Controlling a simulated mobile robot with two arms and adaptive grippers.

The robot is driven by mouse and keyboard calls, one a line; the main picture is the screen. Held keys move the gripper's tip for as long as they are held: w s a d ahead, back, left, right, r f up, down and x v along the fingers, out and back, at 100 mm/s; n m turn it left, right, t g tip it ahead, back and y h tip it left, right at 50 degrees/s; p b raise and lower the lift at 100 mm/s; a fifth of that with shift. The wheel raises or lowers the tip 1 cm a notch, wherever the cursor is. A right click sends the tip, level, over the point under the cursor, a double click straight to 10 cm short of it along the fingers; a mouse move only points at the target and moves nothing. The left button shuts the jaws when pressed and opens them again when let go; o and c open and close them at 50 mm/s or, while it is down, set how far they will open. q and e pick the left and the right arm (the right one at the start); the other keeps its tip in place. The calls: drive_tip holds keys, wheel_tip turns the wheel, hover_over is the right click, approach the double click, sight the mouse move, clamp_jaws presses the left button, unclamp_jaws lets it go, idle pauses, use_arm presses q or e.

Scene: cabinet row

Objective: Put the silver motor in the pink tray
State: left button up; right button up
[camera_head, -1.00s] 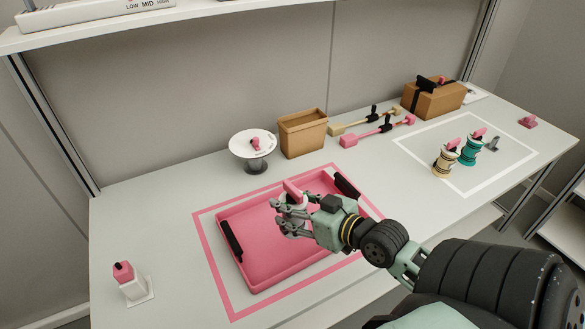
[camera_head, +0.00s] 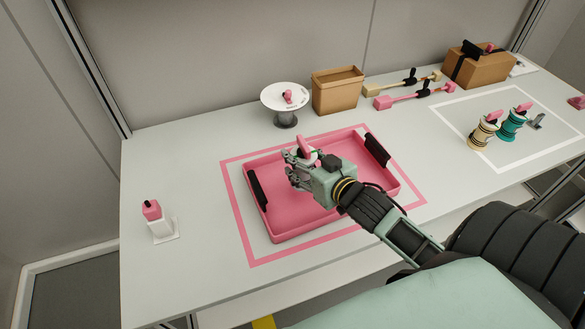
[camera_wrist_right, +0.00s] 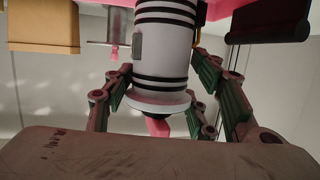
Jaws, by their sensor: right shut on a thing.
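The pink tray (camera_head: 285,225) lies on the table inside a pink outlined square, with a black handle at its left and right ends. My right gripper (camera_head: 302,169) is over the tray's middle, shut on the silver motor (camera_wrist_right: 165,50). The motor is a pale cylinder with black bands, a round flange and a pink knob, and it stands between the fingers in the right wrist view. In the head view the fingers hide most of it. I cannot tell whether it touches the tray floor. My left gripper is not in view.
A white round stand (camera_head: 285,98) and an open brown box (camera_head: 338,92) are behind the tray. A white block with a pink top (camera_head: 157,222) stands at left. Cream (camera_head: 482,134) and teal (camera_head: 512,124) spools are in the white outlined area at right.

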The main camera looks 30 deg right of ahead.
drive_tip(key=w+a+f, duration=0.1)
drive_tip(key=w+a, duration=0.1)
drive_tip(key=shift+w+f, duration=0.35)
drive_tip(key=shift+f, duration=2.05)
drive_tip(key=o, duration=1.8)
drive_tip(key=shift+f, duration=0.15)
drive_tip(key=v, duration=1.2)
drive_tip(key=shift+b, duration=0.35)
